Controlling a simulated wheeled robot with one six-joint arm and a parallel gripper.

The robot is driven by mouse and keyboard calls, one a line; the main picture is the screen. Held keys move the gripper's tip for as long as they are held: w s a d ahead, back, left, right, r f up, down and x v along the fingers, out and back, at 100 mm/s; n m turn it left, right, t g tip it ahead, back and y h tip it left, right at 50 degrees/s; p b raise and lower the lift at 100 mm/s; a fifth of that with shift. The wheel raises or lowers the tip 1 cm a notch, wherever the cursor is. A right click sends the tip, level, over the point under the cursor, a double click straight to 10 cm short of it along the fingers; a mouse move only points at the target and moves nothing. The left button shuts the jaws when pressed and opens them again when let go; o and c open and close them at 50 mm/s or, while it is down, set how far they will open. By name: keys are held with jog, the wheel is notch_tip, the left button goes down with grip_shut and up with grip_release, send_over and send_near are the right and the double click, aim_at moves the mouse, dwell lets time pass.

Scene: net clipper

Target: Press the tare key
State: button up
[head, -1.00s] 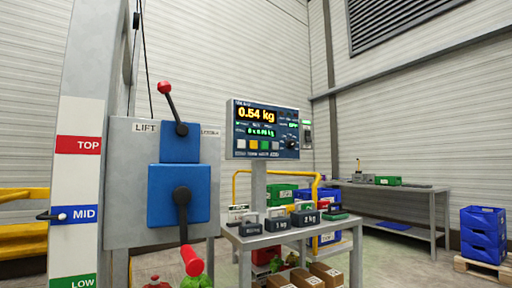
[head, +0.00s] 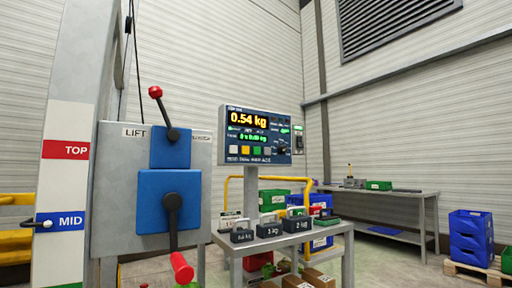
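The weighing display panel (head: 257,134) is mounted on a grey post behind the small table. Its screen (head: 248,119) reads 0.54 kg in yellow digits, with smaller green readings below. A row of keys sits under the screen: a white key (head: 234,149), a yellow key (head: 245,150), a green key (head: 257,151) and a pale key (head: 268,151). The lettering under the keys is too small to read, so I cannot tell which is the tare key. My gripper is not in view.
At left stands a grey LIFT box (head: 110,190) with two red-tipped levers. Grey weights (head: 270,230) stand on the small table (head: 330,231). A yellow rail (head: 226,195) runs behind it. A workbench (head: 400,190) and blue crates (head: 471,238) are at right.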

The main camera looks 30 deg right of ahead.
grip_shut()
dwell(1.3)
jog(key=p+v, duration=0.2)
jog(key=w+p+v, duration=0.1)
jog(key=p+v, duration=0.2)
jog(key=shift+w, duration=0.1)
